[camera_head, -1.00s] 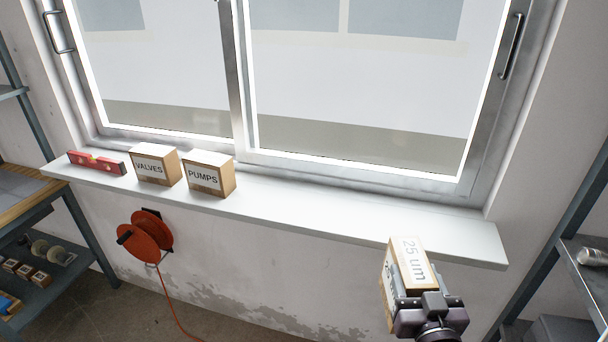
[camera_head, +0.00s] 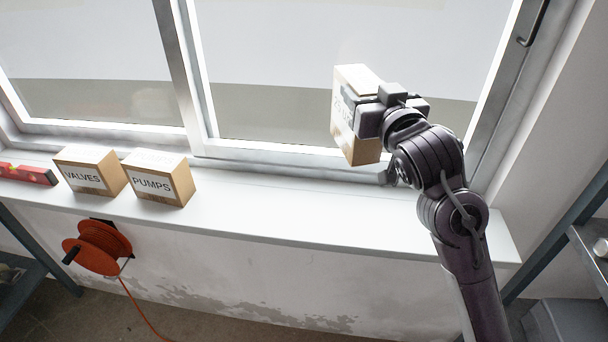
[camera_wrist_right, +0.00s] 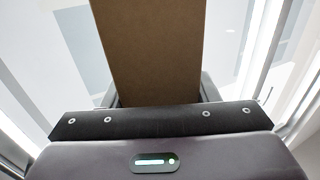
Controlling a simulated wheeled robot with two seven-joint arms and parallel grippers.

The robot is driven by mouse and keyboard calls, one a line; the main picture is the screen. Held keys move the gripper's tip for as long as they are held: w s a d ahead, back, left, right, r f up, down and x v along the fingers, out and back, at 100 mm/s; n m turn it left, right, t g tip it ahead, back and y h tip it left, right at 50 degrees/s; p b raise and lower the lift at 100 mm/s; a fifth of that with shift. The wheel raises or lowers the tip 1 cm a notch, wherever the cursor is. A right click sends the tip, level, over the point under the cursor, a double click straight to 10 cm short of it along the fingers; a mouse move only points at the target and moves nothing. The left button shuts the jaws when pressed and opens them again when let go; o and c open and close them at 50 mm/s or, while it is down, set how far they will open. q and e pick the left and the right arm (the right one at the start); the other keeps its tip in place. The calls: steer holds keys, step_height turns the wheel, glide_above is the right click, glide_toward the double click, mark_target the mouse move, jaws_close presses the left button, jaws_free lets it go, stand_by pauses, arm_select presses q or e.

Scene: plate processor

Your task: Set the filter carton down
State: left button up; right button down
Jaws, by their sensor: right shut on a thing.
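The filter carton (camera_head: 362,148) is a brown box with white label faces. My right gripper (camera_head: 368,112) is shut on it and holds it upright in front of the window, over the right half of the white sill (camera_head: 300,205). I cannot tell for sure from the head view whether its base is clear of the sill. In the right wrist view the carton (camera_wrist_right: 158,50) shows as a plain brown face rising between the fingers, which are mostly hidden. My left gripper is not in view.
A VALVES box (camera_head: 88,172), a PUMPS box (camera_head: 158,180) and a red level (camera_head: 28,174) stand on the sill's left part. An orange reel (camera_head: 98,247) hangs on the wall below. The sill between PUMPS and the carton is clear. A shelf (camera_head: 592,250) stands at right.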

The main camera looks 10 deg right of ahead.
step_height(320, 180, down, 20)
steer(key=p, duration=0.2)
steer(key=shift+s+r, duration=0.15)
steer(key=shift+r, duration=0.05)
steer(key=c, duration=0.5)
jaws_free()
steer(key=shift+f, duration=0.2)
steer(key=shift+s, duration=0.1)
steer(key=s+b, duration=0.1)
steer(key=s, duration=0.3)
steer(key=s+d+b, duration=0.1)
steer(key=s, duration=0.3)
steer(key=s+b, duration=0.1)
steer(key=s, duration=0.2)
steer(key=shift+s+d+r, duration=0.1)
steer(key=shift+s+d, duration=0.05)
steer(key=shift+s, duration=0.25)
